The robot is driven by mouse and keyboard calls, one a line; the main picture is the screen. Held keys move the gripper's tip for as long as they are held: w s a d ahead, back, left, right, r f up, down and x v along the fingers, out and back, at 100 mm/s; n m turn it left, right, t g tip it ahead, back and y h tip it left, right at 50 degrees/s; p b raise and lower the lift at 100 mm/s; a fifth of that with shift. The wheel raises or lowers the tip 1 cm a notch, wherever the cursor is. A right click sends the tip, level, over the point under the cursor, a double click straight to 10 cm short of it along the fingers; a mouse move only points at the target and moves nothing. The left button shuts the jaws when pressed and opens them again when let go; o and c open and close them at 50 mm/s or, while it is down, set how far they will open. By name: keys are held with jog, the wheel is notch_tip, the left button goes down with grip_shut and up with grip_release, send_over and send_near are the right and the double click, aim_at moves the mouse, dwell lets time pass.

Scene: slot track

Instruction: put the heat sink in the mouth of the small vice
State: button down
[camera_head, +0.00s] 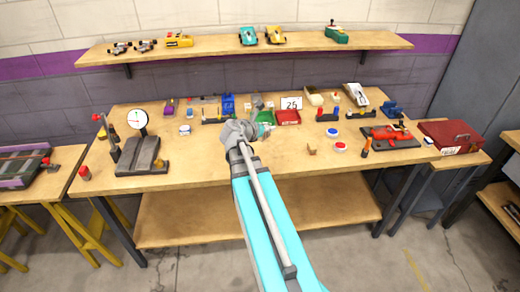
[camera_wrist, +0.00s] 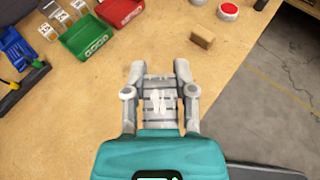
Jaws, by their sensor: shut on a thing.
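My gripper (camera_wrist: 160,70) is shut on a pale grey, ridged block, which looks like the heat sink (camera_wrist: 160,103). The block sits between the two fingers, above the bench top. In the head view my gripper (camera_head: 264,131) is over the middle of the bench, in front of the bins, and the heat sink cannot be made out there. A small blue device that looks like the small vice (camera_head: 391,108) stands at the back right of the bench, well to the right of my gripper. Its mouth is too small to make out. The wrist view does not show it.
A green bin (camera_wrist: 93,42) and a red bin (camera_head: 288,117) stand behind my gripper. A wooden block (camera_wrist: 203,37) and a red-topped round tub (camera_head: 340,147) lie to the right. A red device on a dark base (camera_head: 389,135) stands before the vice. The front centre bench is clear.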

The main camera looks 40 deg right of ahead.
jog(key=shift+a+f+n+t+b, duration=0.2)
jog(key=shift+a+f, duration=0.2)
jog(key=shift+a, duration=0.25)
jog(key=shift+a+f+n+t+b, duration=0.2)
jog(key=shift+a+f, duration=0.15)
jog(key=shift+a, duration=0.25)
jog(key=shift+w+d, duration=0.1)
jog(key=w+d+f+b, duration=0.4)
jog(key=w+d, duration=0.2)
jog(key=w, duration=0.2)
jog(key=b, duration=0.5)
send_over(261, 144)
jog(key=f, duration=0.5)
jog(key=shift+s+a, duration=0.2)
jog(key=shift+w+d+f+b, duration=0.25)
jog(key=shift+w+f+b, duration=0.1)
jog(key=shift+f+b, duration=1.6)
jog(key=shift+f, duration=0.05)
